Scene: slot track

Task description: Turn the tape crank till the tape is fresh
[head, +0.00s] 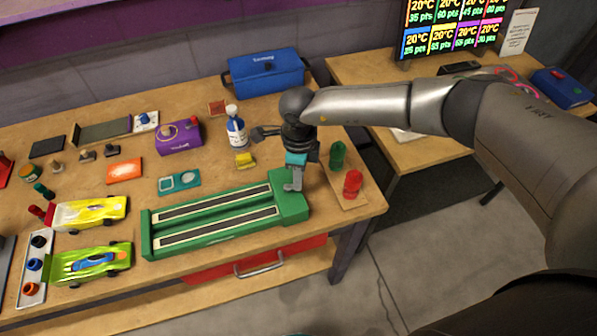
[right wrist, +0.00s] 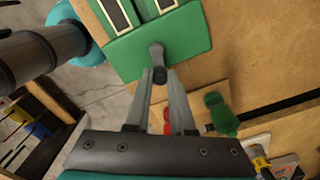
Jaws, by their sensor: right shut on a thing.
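The green tape track (head: 215,219) lies on the wooden bench, with two dark, pale-edged tape strips running along it. Its raised block (head: 291,208) is at the right end. In the right wrist view the green block (right wrist: 188,45) carries a small grey crank (right wrist: 157,54). My right gripper (head: 293,186) reaches down over that end, and in the right wrist view its fingers (right wrist: 159,79) are shut on the crank's dark knob. The gripper hides part of the crank in the head view. I do not see my left gripper.
Red (head: 352,183) and green (head: 337,155) knobbed pieces stand on a board just right of the track. A white-blue bottle (head: 236,129) and yellow block (head: 245,160) are behind it. Two toy cars, yellow (head: 88,213) and green (head: 88,264), sit at left.

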